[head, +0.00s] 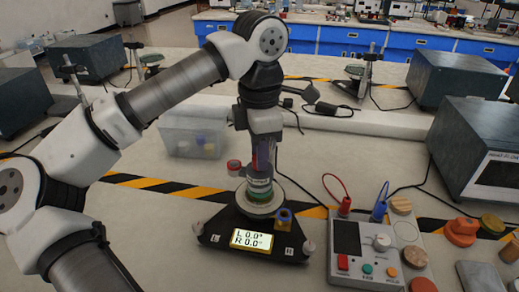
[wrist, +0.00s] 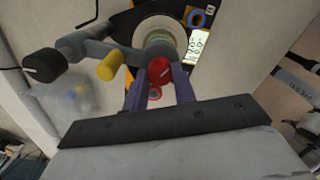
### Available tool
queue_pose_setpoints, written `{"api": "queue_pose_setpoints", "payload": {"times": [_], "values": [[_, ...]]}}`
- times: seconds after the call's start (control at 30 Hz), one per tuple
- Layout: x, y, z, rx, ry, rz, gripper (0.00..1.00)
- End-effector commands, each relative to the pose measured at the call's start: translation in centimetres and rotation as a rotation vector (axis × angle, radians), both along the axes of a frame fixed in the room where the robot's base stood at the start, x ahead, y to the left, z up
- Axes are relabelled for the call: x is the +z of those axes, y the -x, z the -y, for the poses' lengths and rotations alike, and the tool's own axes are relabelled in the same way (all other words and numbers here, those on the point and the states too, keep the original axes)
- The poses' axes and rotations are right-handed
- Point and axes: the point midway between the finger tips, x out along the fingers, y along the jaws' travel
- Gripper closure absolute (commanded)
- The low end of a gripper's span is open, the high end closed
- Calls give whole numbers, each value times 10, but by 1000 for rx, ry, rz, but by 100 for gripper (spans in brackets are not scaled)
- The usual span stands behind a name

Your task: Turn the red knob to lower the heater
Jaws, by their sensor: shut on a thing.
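The red knob (wrist: 158,70) shows in the wrist view between the two purple fingers of my gripper (wrist: 160,85). The fingers are shut on its sides. In the head view my gripper (head: 263,160) points down over the round white disc (head: 262,208) of a black triangular instrument (head: 222,228). The fingers and arm hide most of the knob there. The instrument's lit display (head: 251,240) reads L 0.0 and R 0.0. I cannot tell which part is the heater.
A grey arm with a yellow knob (wrist: 111,66) and a black knob (wrist: 44,65) lies close left of my fingers in the wrist view. A control box (head: 347,238) with cables stands right of the instrument. A clear bin (head: 190,135) is behind left.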

Motion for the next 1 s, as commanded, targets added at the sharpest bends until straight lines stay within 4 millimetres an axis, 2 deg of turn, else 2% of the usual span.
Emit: {"api": "queue_pose_setpoints", "payload": {"times": [0.1,0.13,0.3,0.57,0.67,0.77,1.0], "values": [[1,-1,1,0,3,4,96],[1,-1,1,0,3,4,71],[1,0,1,0,2,3,51],[1,0,0,1,1,1,51],[7,0,0,1,0,1,51],[20,-1,1,1,0,4,51],[77,-1,1,3,-1,5,51]]}}
